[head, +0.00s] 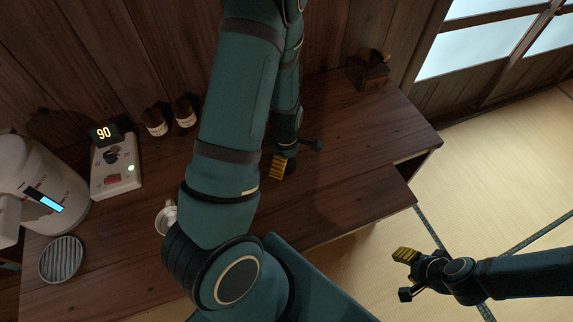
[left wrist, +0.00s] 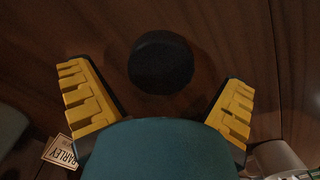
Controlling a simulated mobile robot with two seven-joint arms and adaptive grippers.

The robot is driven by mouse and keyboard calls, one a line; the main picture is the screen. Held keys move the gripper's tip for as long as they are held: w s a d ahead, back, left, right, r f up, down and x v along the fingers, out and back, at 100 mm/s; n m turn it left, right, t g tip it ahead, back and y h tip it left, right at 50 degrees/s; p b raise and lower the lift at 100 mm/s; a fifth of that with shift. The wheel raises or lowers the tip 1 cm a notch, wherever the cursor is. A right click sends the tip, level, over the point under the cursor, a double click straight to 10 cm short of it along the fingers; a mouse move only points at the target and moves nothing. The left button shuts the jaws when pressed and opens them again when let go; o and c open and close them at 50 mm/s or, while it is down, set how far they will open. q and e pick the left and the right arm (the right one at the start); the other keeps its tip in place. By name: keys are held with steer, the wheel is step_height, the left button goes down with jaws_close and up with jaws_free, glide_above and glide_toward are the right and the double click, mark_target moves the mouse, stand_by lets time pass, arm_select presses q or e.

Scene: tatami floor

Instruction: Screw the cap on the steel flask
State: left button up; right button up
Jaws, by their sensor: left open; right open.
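A round black piece (left wrist: 161,62), which looks like the cap, lies on the wooden tabletop in the left wrist view. My left gripper (head: 298,158) is open over the table, and its yellow-padded fingers stand apart on either side below the black piece in the left wrist view, not touching it. In the head view my left arm covers much of the table's middle. A shiny metal piece (head: 167,216), perhaps the steel flask, shows partly behind that arm. My right gripper (head: 405,275) is open and empty, off the table's front right, above the tatami.
At the left stand a pale appliance (head: 45,190) with a blue display and a control box (head: 115,172) reading 90. A ribbed round mat (head: 62,260) lies in front. Two brown bottles (head: 155,122) stand by the wall. A wooden block (head: 369,75) sits at the far right; tabletop before it is clear.

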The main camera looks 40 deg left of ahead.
arm_select(q)
steer(key=shift+f, duration=0.65)
steer(key=shift+r, duration=0.1)
steer(key=c, duration=1)
step_height(320, 180, up, 10)
steer(key=p, duration=0.3)
